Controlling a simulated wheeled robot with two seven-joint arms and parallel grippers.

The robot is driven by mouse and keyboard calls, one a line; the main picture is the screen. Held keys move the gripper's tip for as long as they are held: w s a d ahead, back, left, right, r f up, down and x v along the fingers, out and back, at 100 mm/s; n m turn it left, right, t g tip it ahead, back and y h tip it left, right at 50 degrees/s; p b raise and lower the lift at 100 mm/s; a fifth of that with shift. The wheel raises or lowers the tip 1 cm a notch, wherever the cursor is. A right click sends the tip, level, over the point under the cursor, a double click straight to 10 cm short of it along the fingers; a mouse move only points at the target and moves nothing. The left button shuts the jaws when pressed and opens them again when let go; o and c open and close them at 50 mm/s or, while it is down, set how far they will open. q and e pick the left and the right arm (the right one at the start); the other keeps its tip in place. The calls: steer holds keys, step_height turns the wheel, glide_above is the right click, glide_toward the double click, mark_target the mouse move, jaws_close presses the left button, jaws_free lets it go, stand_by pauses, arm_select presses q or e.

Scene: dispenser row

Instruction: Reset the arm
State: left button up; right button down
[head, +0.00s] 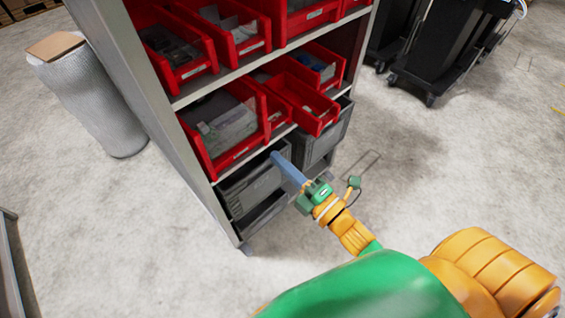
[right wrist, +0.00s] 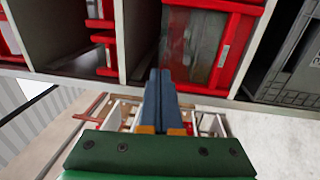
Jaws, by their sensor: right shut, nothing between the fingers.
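My right gripper (head: 283,163) reaches in from the lower right in the head view, with its blue fingers pointing at the lower part of the shelf rack (head: 250,75). In the right wrist view my right gripper (right wrist: 160,75) has its two blue fingers together, with nothing between them. The fingertips overlap the front of a red bin (right wrist: 195,45) in that view; I cannot tell whether they touch it. In the head view the fingertips are in front of the grey crates on the lower shelf. My left gripper is not in view.
Red bins (head: 220,135) fill the upper shelves. Grey crates (head: 250,188) stand below them. A wrapped roll (head: 90,100) stands left of the rack, and black wheeled carts (head: 440,50) stand at the upper right. The concrete floor (head: 130,230) is clear in front of the rack.

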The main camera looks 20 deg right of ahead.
steer(key=s+d+f+m+g+h, duration=0.2)
steer(key=f+m, duration=0.1)
steer(key=f, duration=0.5)
steer(key=s+d+f+m+g+h, duration=0.1)
steer(key=s+f+m+g, duration=0.2)
steer(key=f, duration=0.6)
steer(key=s+d+f+m+g+h, duration=0.15)
steer(key=f+m, duration=0.25)
steer(key=f, duration=0.4)
steer(key=s+f+m+g+h, duration=0.1)
steer(key=s+f+m+g, duration=0.3)
steer(key=s+f, duration=0.3)
steer(key=s+f+m+g+h, duration=0.1)
steer(key=s+f+m+g, duration=0.4)
steer(key=s, duration=1)
step_height(320, 180, down, 3)
steer(key=shift+s+d+f+m+g, duration=0.1)
steer(key=shift+s+d+m+g, duration=0.25)
steer(key=shift+g, duration=0.4)
